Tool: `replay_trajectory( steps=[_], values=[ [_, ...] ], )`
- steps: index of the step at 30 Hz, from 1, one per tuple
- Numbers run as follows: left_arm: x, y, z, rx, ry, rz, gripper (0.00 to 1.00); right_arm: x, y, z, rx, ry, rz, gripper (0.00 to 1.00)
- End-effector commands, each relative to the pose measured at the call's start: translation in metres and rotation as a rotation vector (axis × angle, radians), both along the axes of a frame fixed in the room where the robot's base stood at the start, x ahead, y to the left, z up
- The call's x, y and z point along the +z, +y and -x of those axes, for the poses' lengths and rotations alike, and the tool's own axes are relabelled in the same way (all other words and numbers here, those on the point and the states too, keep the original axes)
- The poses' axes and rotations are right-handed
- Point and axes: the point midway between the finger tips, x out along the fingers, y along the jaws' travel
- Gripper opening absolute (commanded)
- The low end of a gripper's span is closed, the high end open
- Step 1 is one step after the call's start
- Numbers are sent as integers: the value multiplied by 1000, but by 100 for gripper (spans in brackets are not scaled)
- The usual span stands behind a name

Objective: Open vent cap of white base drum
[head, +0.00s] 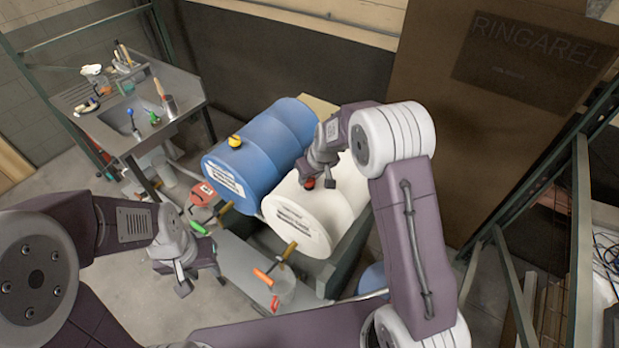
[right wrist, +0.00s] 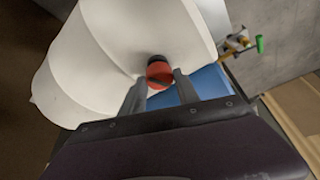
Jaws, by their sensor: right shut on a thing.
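The white drum (head: 303,222) lies on its side on a stand, with a label on its front end; it also shows in the right wrist view (right wrist: 110,60). Its red vent cap (right wrist: 159,72) sits on the drum's upper side, next to a dark fitting, and shows small in the head view (head: 309,183). My right gripper (right wrist: 160,86) is shut on the red cap, one finger on each side of it. In the head view the right arm reaches over the drum from the right. My left gripper (head: 201,284) is open and empty, low at the left, away from the drum.
A blue drum (head: 250,155) with a yellow cap (head: 235,141) lies left of the white drum. A metal sink bench (head: 185,88) stands at the back left. A green rack post (head: 580,230) rises at the right.

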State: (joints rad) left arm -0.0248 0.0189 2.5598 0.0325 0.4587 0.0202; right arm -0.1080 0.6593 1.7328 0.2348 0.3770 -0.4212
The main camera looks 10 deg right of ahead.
Motion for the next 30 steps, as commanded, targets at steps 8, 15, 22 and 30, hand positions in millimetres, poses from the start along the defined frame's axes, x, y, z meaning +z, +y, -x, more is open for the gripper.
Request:
replay_trajectory(
  steps=[8,15,22,30],
  values=[
    [-55,0,0,0,0,0,36,-8,-2,-4,261,-11,-1,0],
    [-78,0,0,0,0,0,36,-4,-3,-4,492,-8,1,0],
    [-83,0,0,0,0,0,36,0,-4,-5,712,-7,0,0],
    [-75,0,0,0,0,0,36,2,-4,-6,951,-5,0,0]
  ],
)
